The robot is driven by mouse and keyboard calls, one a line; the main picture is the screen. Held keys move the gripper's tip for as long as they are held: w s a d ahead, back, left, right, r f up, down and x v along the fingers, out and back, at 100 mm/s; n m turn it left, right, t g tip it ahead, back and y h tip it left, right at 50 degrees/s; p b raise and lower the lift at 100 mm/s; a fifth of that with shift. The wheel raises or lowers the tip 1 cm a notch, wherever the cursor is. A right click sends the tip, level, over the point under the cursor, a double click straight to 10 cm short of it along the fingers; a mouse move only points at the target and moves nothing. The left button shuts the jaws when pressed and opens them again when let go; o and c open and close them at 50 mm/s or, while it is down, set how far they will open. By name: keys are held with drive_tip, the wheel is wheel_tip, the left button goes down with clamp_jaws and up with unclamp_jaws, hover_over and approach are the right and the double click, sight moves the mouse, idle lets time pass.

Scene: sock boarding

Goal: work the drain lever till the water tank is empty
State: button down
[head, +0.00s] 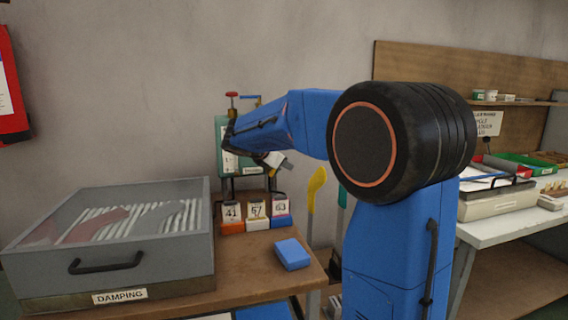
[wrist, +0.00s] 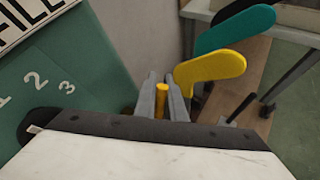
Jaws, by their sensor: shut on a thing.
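The green water tank (head: 221,130) stands at the back of the table, with a red knob and brass pipework on top. Its front, numbered 1 to 3, fills the left of the wrist view (wrist: 60,75). My gripper (wrist: 162,101) is in front of the tank, its two grey fingers shut on a yellow rod, which looks like the drain lever (wrist: 161,92). Most of the lever is hidden behind my gripper, and my arm covers part of the tank in the head view. I cannot tell the water level.
A grey lidded DAMPING box (head: 110,240) fills the table's left. Numbered blocks (head: 256,218) and a blue block (head: 292,254) are in front of the tank. Yellow (wrist: 210,68) and teal (wrist: 235,30) paddle-shaped boards stand beyond the table's right edge.

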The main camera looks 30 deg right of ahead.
drive_tip(key=shift+a+f+m+t+y, duration=0.1)
drive_tip(key=shift+f+m+t+y, duration=0.25)
drive_tip(key=shift+f+m+y, duration=0.9)
drive_tip(key=shift+d+f+n+t+y, duration=0.1)
drive_tip(key=shift+f+t+y, duration=0.4)
drive_tip(key=shift+y, duration=1.6)
drive_tip(key=shift+a+f+m+t+y, duration=0.15)
drive_tip(key=shift+f+m+y, duration=0.5)
drive_tip(key=shift+f+y, duration=0.75)
drive_tip(key=shift+r+y, duration=0.15)
drive_tip(key=shift+y, duration=0.2)
drive_tip(key=c, duration=2.1)
unclamp_jaws()
drive_tip(key=d+v, duration=0.1)
drive_tip(key=v, duration=1.6)
drive_tip(key=shift+a+r, duration=0.15)
drive_tip(key=shift+a, duration=0.4)
drive_tip(key=shift+s, duration=0.2)
